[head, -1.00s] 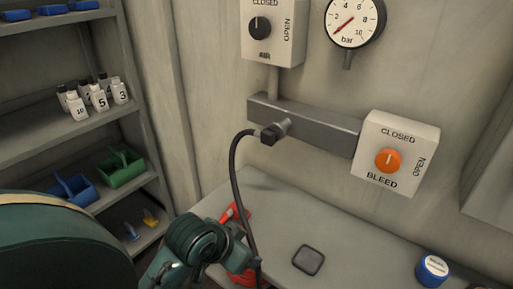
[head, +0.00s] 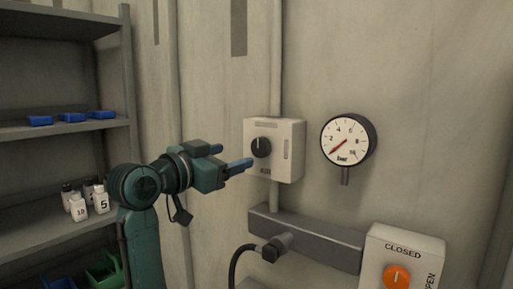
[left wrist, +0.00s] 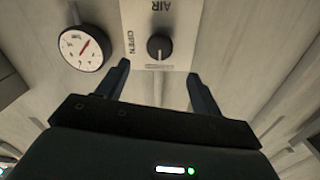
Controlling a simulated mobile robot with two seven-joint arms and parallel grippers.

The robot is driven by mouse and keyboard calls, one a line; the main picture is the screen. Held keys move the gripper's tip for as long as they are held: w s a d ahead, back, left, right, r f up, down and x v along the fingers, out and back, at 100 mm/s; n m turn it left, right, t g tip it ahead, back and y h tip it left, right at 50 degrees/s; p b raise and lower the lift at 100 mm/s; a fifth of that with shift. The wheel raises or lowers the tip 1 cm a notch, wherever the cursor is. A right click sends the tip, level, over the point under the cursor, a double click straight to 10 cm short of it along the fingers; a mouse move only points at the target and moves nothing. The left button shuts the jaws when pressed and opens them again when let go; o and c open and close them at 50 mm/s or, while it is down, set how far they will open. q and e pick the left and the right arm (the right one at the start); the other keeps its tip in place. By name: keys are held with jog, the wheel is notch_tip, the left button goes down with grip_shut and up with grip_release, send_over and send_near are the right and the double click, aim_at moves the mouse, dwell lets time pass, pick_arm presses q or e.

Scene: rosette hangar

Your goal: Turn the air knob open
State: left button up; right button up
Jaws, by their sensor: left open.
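The air knob (head: 261,147) is a black round knob with a light pointer mark on a white box (head: 291,150) on the wall. In the head view its pointer stands upright, towards the CLOSED label. My left gripper (head: 230,158) is left of the box, its blue-tipped fingers apart and empty, pointing right. In the left wrist view the knob (left wrist: 159,47) lies ahead, beyond and between the open fingers (left wrist: 160,85), with AIR and OPEN lettering beside it. The fingers do not touch it. My right gripper is in neither view.
A pressure gauge (head: 348,140) is right of the air box, its needle low. Below are a grey manifold (head: 318,240) with a black hose (head: 238,262) and the bleed box with an orange knob (head: 396,277). Shelves (head: 62,131) with bottles stand at left.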

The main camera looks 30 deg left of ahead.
aim_at(258, 148)
pick_arm(q)
jog(key=w, duration=0.3)
jog(key=w+p, duration=0.1)
jog(key=w, duration=0.2)
jog(key=w+p, duration=0.1)
jog(key=w, duration=0.2)
jog(key=shift+w+d, duration=0.1)
jog(key=shift+d, duration=0.3)
jog(key=shift+w, duration=0.35)
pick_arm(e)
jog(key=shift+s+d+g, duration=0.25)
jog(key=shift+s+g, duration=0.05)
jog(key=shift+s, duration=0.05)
pick_arm(q)
jog(key=c, duration=1)
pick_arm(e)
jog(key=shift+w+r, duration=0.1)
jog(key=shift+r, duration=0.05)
